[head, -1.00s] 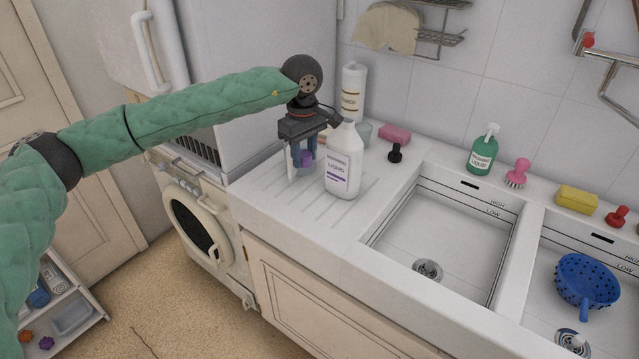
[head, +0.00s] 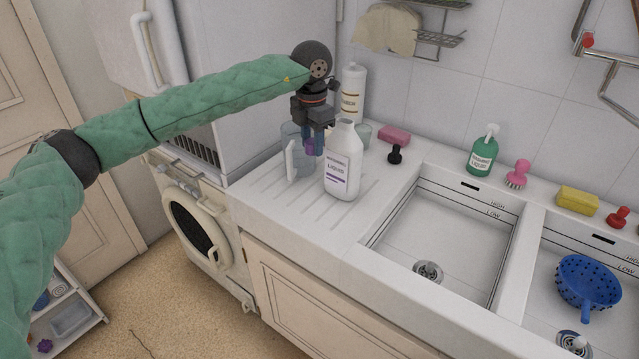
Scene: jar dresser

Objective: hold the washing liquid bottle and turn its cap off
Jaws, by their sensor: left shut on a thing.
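The white washing liquid bottle (head: 342,172) with a purple-striped label stands upright on the ribbed drainboard. Its neck shows no cap. My left gripper (head: 313,143) comes down from above, just left of the bottle's neck and apart from it. It is shut on a small purple cap (head: 309,147), partly hidden by the fingers. A clear container (head: 298,163) with a whitish side stands on the drainboard behind and below the gripper. My right gripper is not in view.
Behind the bottle stand a tall white bottle (head: 352,90) and a small clear cup (head: 363,133). A pink sponge (head: 394,135), a black stopper (head: 395,154) and a green soap bottle (head: 482,155) line the back. The near sink (head: 440,235) is empty; the far one holds a blue colander (head: 586,280).

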